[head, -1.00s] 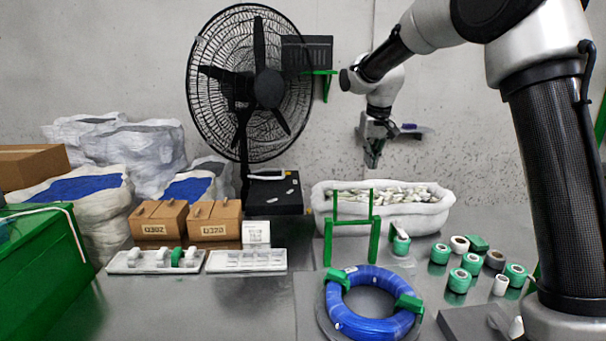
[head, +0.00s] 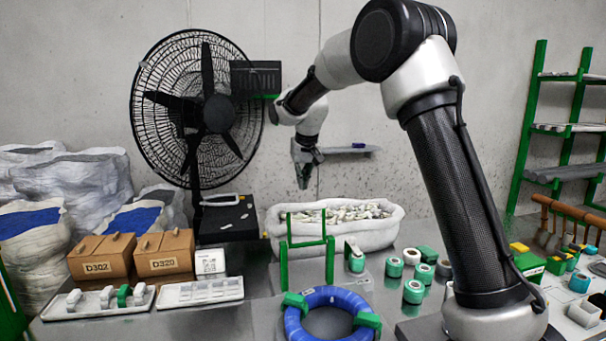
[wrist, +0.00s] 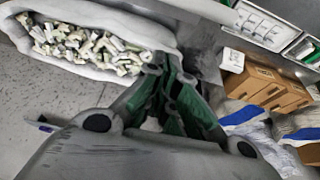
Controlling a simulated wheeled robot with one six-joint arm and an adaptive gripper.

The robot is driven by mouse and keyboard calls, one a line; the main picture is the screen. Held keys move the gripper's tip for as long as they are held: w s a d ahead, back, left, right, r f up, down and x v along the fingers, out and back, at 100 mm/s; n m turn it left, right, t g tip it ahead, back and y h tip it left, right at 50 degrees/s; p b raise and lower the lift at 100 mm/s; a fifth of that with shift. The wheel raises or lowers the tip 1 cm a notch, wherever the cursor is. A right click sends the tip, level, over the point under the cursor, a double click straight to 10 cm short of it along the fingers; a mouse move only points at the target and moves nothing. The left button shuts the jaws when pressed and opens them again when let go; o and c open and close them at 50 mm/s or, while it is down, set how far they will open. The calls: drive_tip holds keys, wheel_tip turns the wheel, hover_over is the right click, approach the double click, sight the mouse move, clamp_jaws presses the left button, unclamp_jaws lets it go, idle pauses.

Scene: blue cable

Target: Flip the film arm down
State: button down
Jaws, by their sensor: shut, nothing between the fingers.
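No part can be told for certain as the film arm. A green upright frame (head: 307,246) stands on the bench behind the blue cable coil (head: 343,297), and it may be the film arm. The coil lies flat with green pieces around it, its lower part cut off by the picture edge. My gripper (head: 303,182) is shut and empty, pointing down high above the white basin, well above and apart from the frame. In the wrist view my gripper's green-padded fingers (wrist: 183,112) are also seen.
The white basin (head: 385,236) of small pale parts stands behind the frame. Green and white rolls (head: 413,291) lie to the right, near my arm's base. Cardboard boxes (head: 164,253) and white trays (head: 200,291) are at the left. A large fan (head: 215,113) stands behind.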

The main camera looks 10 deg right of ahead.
drive_tip(key=f, duration=0.1)
drive_tip(key=s+f, duration=0.1)
drive_tip(key=f, duration=0.1)
drive_tip(key=s+f, duration=0.1)
drive_tip(key=shift+s+f, duration=0.15)
drive_tip(key=shift+f, duration=0.2)
drive_tip(key=shift+d, duration=0.15)
